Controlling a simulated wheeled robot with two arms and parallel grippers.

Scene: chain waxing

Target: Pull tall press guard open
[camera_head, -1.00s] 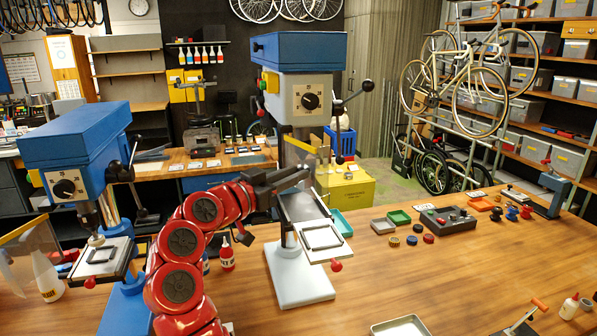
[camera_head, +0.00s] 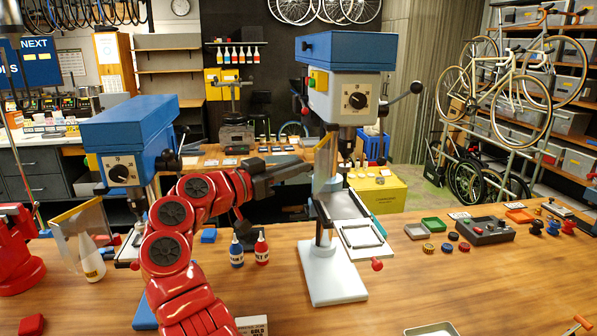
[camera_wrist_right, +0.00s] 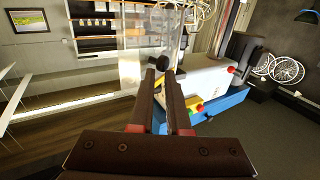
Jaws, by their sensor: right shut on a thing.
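The tall press (camera_head: 350,92) has a blue top, a white head and a black dial, and stands on a pale base at the middle of the bench. Its guard (camera_head: 324,160) is a clear panel with a yellow top edge, standing at the left side of the press column. My right gripper (camera_head: 306,168) reaches it from the left and is shut at the panel's edge. In the right wrist view the fingers (camera_wrist_right: 164,76) close by a black knob (camera_wrist_right: 158,63) in front of the clear panel (camera_wrist_right: 132,50); the exact contact is hard to see. My left gripper is not in view.
A shorter blue press (camera_head: 125,135) stands left behind my right arm, with its own clear guard (camera_head: 82,225). A blue bottle (camera_head: 237,252) and a red bottle (camera_head: 262,248) stand between the presses. The front bench is mostly clear.

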